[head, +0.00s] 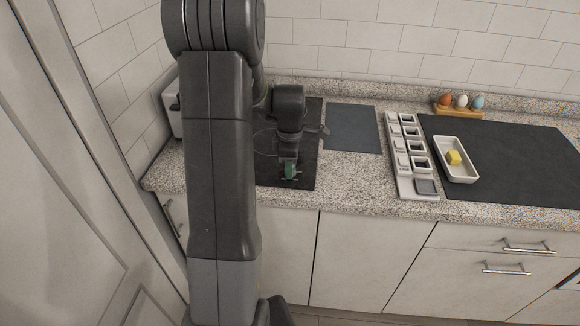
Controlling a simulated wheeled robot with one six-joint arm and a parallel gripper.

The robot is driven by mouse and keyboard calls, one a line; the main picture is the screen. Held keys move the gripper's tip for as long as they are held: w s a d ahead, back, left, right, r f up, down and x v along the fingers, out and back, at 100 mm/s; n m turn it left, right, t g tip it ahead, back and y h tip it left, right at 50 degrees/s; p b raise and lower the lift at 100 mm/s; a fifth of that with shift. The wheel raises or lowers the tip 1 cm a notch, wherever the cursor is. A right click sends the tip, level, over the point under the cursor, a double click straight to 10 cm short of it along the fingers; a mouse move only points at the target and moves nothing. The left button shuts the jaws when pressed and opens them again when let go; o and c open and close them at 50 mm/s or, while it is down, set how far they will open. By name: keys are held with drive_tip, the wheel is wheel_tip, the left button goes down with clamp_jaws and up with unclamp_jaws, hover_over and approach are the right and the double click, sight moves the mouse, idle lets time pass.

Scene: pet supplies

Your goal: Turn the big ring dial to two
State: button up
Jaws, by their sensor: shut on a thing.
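A black cooktop (305,112) with faint ring outlines lies on the counter at the left, partly behind my arm. My gripper (290,172) points down at the front part of the cooktop. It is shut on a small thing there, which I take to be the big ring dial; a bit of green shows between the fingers. The dial's face and number marks are hidden or too small to read, so I cannot tell its setting.
A grey mat (352,128) lies right of the cooktop. A white appliance (174,108) stands far left.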

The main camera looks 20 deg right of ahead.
drive_tip(key=m, duration=0.4)
drive_tip(key=shift+m, duration=0.3)
drive_tip(key=m+b, duration=0.1)
drive_tip(key=m, duration=0.8)
drive_tip(key=shift+r+m, duration=0.1)
drive_tip(key=shift+m, duration=0.3)
drive_tip(key=m, duration=0.4)
drive_tip(key=shift+w+m, duration=0.1)
drive_tip(key=shift+m, duration=0.3)
drive_tip(key=o, duration=1)
drive_tip(key=shift+b, duration=0.3)
wheel_tip(320, 180, up, 14)
drive_tip(key=shift+f, duration=0.1)
